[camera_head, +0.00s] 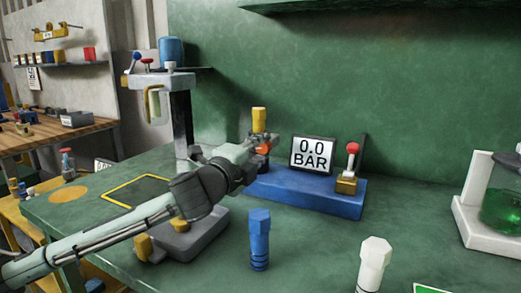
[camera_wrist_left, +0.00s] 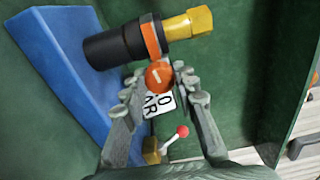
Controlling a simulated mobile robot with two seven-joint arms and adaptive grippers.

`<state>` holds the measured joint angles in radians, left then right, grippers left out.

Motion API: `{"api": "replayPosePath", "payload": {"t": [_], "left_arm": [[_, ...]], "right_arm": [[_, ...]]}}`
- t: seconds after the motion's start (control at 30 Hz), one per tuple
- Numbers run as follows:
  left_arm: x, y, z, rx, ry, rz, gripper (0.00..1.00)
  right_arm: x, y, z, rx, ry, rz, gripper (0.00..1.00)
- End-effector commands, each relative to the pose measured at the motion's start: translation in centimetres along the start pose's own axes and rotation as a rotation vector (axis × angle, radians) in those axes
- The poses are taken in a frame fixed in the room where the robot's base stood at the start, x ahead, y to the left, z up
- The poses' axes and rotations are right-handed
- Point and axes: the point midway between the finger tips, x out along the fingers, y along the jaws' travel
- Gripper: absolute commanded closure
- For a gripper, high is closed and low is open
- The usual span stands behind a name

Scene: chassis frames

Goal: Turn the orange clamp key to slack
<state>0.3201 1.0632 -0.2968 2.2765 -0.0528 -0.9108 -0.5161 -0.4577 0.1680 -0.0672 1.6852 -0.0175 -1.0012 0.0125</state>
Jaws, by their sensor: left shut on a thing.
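The orange clamp key (camera_wrist_left: 159,76) is a round knob with a pale mark, beside an orange band (camera_wrist_left: 151,41) around a black cylinder. A yellow hex-ended piece (camera_wrist_left: 187,26) sticks out of that cylinder; it stands upright in the head view (camera_head: 259,120). My left gripper (camera_wrist_left: 160,83) has its fingertips on either side of the key and is shut on it. In the head view the key (camera_head: 264,149) shows as a small orange patch by my left gripper (camera_head: 260,145), which partly hides the cylinder. My right gripper is not in view.
The blue base (camera_head: 320,193) carries a display (camera_head: 312,155) reading 0.0 BAR and a red-knobbed lever (camera_head: 352,150). A blue hex-topped piece (camera_head: 259,240) and a white one (camera_head: 373,262) stand in front. A glass vessel stand (camera_head: 478,205) is at right.

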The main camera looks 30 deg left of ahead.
Motion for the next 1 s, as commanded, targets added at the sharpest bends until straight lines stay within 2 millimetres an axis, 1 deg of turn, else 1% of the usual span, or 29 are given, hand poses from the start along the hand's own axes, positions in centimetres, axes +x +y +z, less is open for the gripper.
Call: {"api": "replayPosePath", "payload": {"t": [0.17, 0.3, 0.5, 0.7, 1.0], "left_arm": [[0.0, 0.0, 0.0, -0.171, 0.000, 0.002, 1.00], [0.0, 0.0, -0.1, -0.299, 0.000, 0.002, 1.00], [0.0, 0.1, 0.0, -0.454, 0.000, 0.002, 1.00], [0.0, 0.1, 0.0, -0.566, -0.001, 0.002, 1.00], [0.0, 0.1, 0.0, -0.646, -0.001, 0.002, 1.00]], "right_arm": [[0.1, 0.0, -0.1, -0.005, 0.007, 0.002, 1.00], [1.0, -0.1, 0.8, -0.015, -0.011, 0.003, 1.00], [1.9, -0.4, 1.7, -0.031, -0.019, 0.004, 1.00], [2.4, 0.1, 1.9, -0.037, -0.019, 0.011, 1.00], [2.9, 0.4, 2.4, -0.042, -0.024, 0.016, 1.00]]}}
